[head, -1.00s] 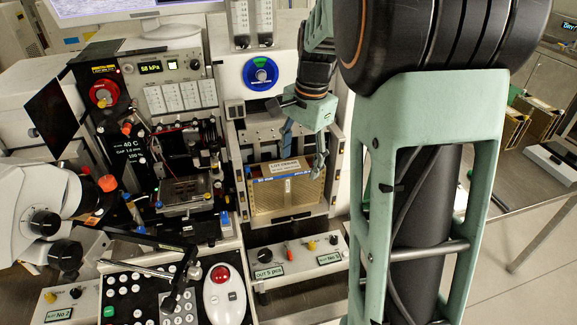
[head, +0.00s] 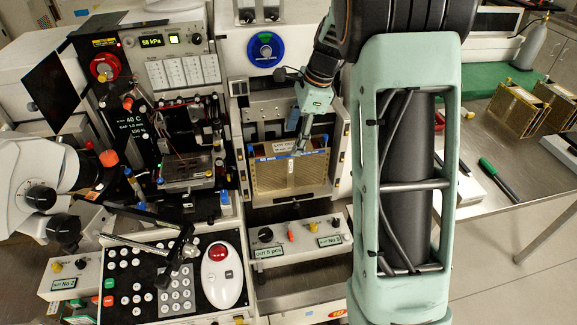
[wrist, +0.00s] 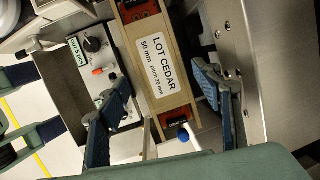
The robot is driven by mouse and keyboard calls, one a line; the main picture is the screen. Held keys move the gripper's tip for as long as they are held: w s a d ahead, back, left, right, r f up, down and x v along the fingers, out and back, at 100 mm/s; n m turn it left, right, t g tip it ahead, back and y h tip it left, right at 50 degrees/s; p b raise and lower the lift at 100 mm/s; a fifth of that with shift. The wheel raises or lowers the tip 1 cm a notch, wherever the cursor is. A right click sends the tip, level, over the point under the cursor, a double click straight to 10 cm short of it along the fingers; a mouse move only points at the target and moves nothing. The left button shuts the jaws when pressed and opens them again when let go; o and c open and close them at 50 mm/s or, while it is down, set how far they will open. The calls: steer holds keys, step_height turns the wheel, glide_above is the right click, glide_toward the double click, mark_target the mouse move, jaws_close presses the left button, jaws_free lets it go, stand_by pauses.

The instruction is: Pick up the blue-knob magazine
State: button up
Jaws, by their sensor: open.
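The magazine (head: 270,178), a gold-brown perforated box with a blue strip along its top, stands in the machine's bay. In the wrist view, its tan top (wrist: 152,22) carries a white label reading "LOT CEDAR 50 mm pitch 20 mm". A blue knob (wrist: 183,136) shows near its lower end, close to my wrist. My gripper (wrist: 163,84) is open, one blue finger on each side of the magazine; contact cannot be told. In the head view, my gripper (head: 303,145) is at the magazine's upper right and hides part of it.
A control panel with knobs (head: 297,240) lies below the bay. A microscope (head: 40,175) is at left. More magazines (head: 517,97) and a green-handled tool (head: 488,167) are on the right table.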

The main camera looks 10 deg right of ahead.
mark_target(290, 146)
steer(key=x, duration=0.4)
steer(key=shift+f, duration=0.15)
steer(key=shift+c, duration=0.5)
jaws_close()
